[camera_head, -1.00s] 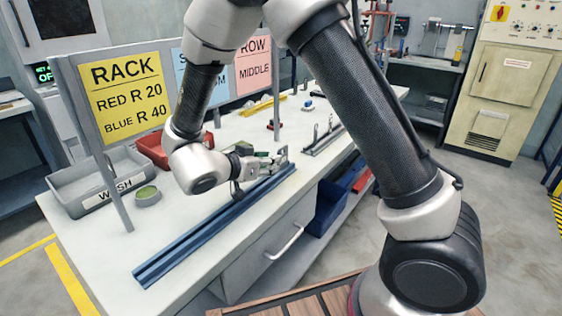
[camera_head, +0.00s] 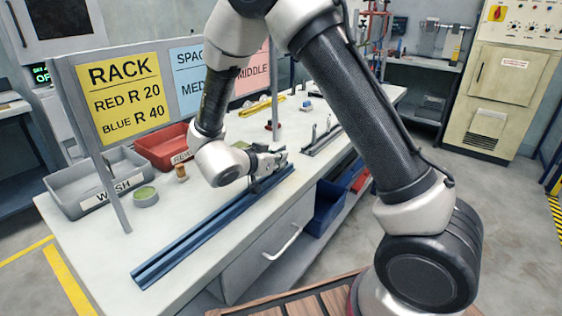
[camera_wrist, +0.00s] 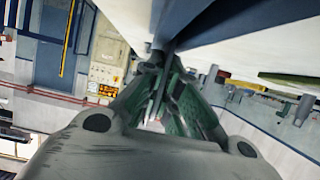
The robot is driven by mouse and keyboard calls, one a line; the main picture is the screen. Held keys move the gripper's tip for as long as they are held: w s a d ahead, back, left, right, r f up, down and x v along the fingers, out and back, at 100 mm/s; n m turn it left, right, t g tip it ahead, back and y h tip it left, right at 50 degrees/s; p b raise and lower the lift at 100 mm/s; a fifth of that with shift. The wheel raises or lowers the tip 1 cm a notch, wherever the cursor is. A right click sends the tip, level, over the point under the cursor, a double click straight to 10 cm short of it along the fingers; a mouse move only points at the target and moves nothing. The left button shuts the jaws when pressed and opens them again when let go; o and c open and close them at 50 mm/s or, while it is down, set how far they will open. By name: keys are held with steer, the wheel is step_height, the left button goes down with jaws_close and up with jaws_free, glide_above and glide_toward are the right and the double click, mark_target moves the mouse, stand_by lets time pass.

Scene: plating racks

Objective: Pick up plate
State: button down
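My gripper (camera_head: 268,163) is over the far end of the long blue rail (camera_head: 185,240) on the bench, and is small and partly hidden by my wrist in the head view. In the wrist view the two fingers of my gripper (camera_wrist: 163,68) run close together toward their tips, beside a dark blue bar (camera_wrist: 225,22). Thin pale slivers show between the fingers, but I cannot tell whether they are a plate. I cannot clearly make out a plate at the fingertips. Small upright pieces stand on a grey rail (camera_head: 322,141) farther right; I cannot tell whether they are plates.
A grey WASH tray (camera_head: 100,182), a red tray (camera_head: 166,150), a small round green-topped dish (camera_head: 145,197) and a brown-capped bottle (camera_head: 181,173) are at the left. Sign panels (camera_head: 120,95) stand behind. Blue bins (camera_head: 330,207) sit below the bench. The front left benchtop is clear.

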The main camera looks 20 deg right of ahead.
step_height(320, 180, up, 10)
steer(key=shift+r, duration=0.1)
stand_by(0.6)
